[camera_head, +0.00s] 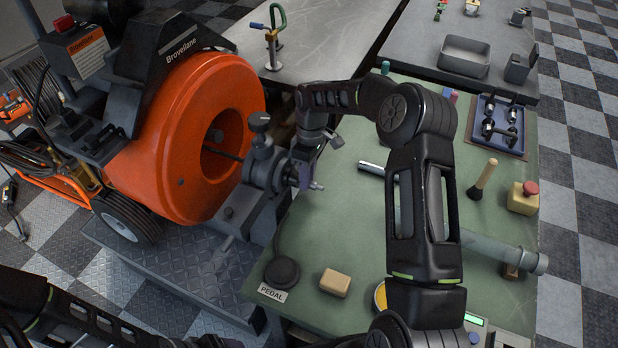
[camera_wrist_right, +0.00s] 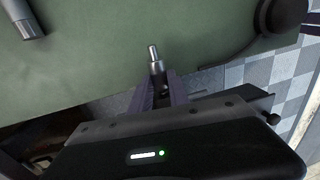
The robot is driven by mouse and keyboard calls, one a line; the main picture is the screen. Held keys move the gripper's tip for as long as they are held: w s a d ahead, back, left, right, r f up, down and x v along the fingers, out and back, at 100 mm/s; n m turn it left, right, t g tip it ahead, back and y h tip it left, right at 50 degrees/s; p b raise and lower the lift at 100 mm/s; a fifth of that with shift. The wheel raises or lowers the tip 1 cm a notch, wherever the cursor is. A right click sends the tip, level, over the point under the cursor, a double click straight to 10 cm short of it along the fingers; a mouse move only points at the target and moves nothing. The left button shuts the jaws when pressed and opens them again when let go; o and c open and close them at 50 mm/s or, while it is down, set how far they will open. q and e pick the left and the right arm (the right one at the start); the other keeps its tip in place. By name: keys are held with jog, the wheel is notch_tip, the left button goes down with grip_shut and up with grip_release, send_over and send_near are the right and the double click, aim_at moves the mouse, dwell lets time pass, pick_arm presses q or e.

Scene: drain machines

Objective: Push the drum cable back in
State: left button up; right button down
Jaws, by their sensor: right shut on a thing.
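The orange drum (camera_head: 215,120) of the drain machine stands at the left with its round opening facing right. A dark cable (camera_head: 228,155) runs from that opening into a grey feed head (camera_head: 262,168). My right gripper (camera_head: 308,176) is shut on the cable just outside the feed head. The metal cable tip (camera_head: 318,187) sticks out a little past the fingers. In the right wrist view the cable tip (camera_wrist_right: 154,54) shows beyond the fingers (camera_wrist_right: 163,88). Of my left arm only dark links show at the lower left; its gripper is not visible.
A black pedal (camera_head: 282,271) and a tan block (camera_head: 335,283) lie on the green mat (camera_head: 330,235) near the front. A clear pipe (camera_head: 490,252), a plunger (camera_head: 482,180) and a red-buttoned box (camera_head: 523,197) are at right. My right arm spans the mat.

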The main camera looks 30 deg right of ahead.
jog(key=shift+w+a+r, duration=0.1)
jog(key=shift+w+a, duration=0.05)
jog(key=shift+w, duration=0.05)
jog(key=c, duration=1.4)
grip_release()
jog(key=shift+a, duration=0.1)
jog(key=shift+o, duration=0.7)
notch_tip(320, 180, up, 8)
jog(key=d, duration=0.1)
jog(key=shift+w+f, duration=0.2)
jog(key=shift+w, duration=0.15)
jog(key=shift+f, duration=0.1)
